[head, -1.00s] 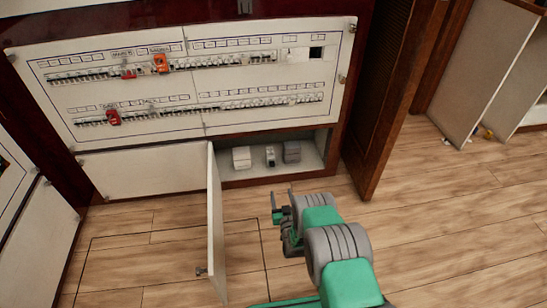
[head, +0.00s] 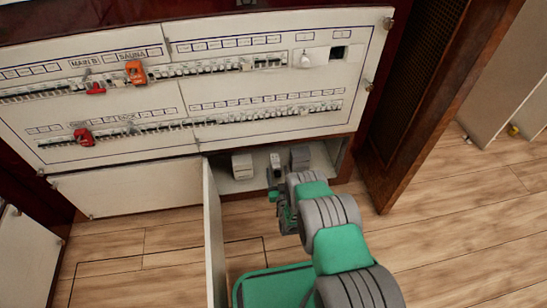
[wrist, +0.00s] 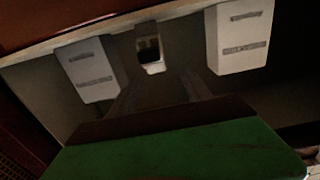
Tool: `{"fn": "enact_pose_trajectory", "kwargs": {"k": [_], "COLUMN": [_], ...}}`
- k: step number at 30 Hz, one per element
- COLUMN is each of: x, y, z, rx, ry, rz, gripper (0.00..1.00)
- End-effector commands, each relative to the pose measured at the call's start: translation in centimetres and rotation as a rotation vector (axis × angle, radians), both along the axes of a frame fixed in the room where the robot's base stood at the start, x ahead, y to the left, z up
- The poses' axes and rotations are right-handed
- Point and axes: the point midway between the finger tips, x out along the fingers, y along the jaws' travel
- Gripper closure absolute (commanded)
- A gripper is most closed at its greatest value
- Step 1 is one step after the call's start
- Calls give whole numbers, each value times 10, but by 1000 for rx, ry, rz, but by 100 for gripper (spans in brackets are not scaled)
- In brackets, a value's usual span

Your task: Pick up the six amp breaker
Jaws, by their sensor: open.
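Three block-shaped units stand in the open lower compartment. A narrow breaker (head: 275,165) is in the middle, between a wider white block (head: 242,166) on the left and a wider grey block (head: 299,157) on the right. In the wrist view the narrow breaker (wrist: 151,52) lies between the grey block (wrist: 88,69) and the white block (wrist: 240,38), in reversed order. No rating is readable. My gripper (head: 277,194) is open and empty, just in front of the compartment and near the narrow breaker. Its fingers (wrist: 158,92) show dimly in the wrist view, apart from the breaker.
An open white door (head: 213,240) stands out at the left of the compartment, close to my arm. A dark wooden door (head: 405,130) stands at the right. The panel above (head: 270,90) holds rows of breakers. The wooden floor to the right is clear.

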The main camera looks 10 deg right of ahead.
Motion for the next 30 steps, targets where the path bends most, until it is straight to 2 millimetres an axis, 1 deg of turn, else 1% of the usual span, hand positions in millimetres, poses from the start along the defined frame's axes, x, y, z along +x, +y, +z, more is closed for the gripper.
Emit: {"fn": "enact_pose_trajectory", "kwargs": {"k": [7,10,12,15,20,21,30], "x": [34,52,64,73,76,76,76], "y": [-6,-7,-4,-4,-4,-4,-4], "z": [-9,-14,-10,-5,1,0,0], "rx": [-1,0,0,0,-1,-1,-1], "ry": [1,3,1,0,-6,-6,-5], "rz": [-5,-8,-5,-3,-3,-3,-3], "gripper": [42,42,42,42,42,44,69]}}
